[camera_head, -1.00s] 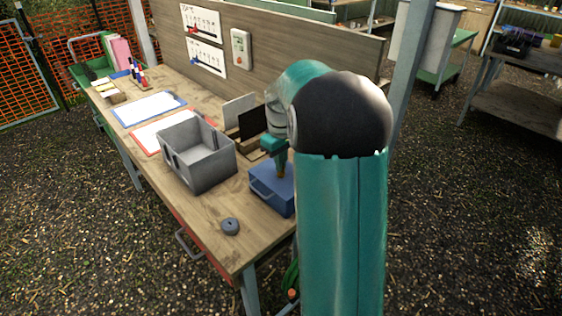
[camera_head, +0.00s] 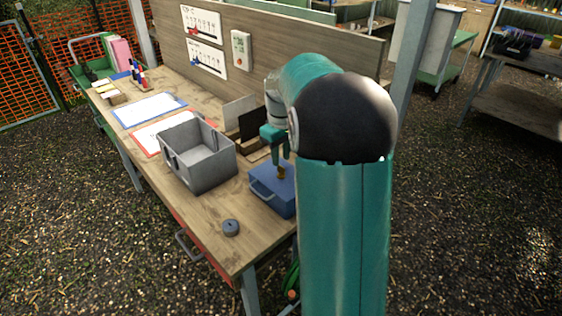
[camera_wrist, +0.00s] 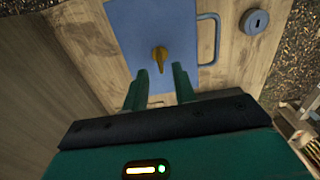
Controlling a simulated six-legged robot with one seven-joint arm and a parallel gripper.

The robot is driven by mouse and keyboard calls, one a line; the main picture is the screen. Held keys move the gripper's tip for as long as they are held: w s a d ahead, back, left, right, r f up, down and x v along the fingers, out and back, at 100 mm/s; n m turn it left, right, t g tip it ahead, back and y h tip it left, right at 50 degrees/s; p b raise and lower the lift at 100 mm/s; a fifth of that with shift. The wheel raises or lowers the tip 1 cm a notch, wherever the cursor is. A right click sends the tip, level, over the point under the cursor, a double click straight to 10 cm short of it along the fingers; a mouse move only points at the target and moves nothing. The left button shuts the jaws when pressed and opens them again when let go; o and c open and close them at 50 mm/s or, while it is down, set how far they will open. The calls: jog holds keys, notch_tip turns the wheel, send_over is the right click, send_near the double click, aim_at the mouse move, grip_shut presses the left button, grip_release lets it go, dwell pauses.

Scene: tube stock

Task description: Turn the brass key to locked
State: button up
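The brass key (camera_wrist: 159,54) stands in the top of the blue box (camera_wrist: 130,22). The blue box also shows in the head view (camera_head: 268,196), near the front right of the bench, with the key (camera_head: 281,173) on top. My gripper (camera_wrist: 162,72) is open. Its two fingertips are apart, close to the key but not touching it as far as the wrist view shows; the key lies just beyond the gap between them. In the head view my gripper (camera_head: 278,158) is above the box. Any marks for the key's positions are too small to tell.
A grey bin (camera_head: 199,175) stands left of the box on the wooden bench (camera_head: 240,254). A dark round disc (camera_head: 231,228) lies in front of the box. The bench front is mostly clear.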

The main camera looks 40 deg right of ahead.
aim_at(281, 166)
notch_tip(281, 166, up, 11)
jog(key=shift+f, duration=0.2)
jog(key=shift+a, duration=0.1)
dwell(0.4)
jog(key=s+a+r+t, duration=0.1)
jog(key=s+a+r, duration=0.1)
jog(key=s+a, duration=0.45)
jog(key=s+a+r+t, duration=0.1)
jog(key=s+a+t, duration=0.15)
jog(key=a, duration=0.65)
jog(key=s+a+f+m+t, duration=0.1)
jog(key=s+a+f, duration=0.1)
jog(key=s+a, duration=0.2)
jog(key=s+a+f+t, duration=0.1)
jog(key=s+a+f, duration=0.2)
jog(key=s, duration=0.5)
jog(key=shift+s+a+f+m, duration=0.35)
jog(key=shift+a+m, duration=0.05)
jog(key=shift+a, duration=0.4)
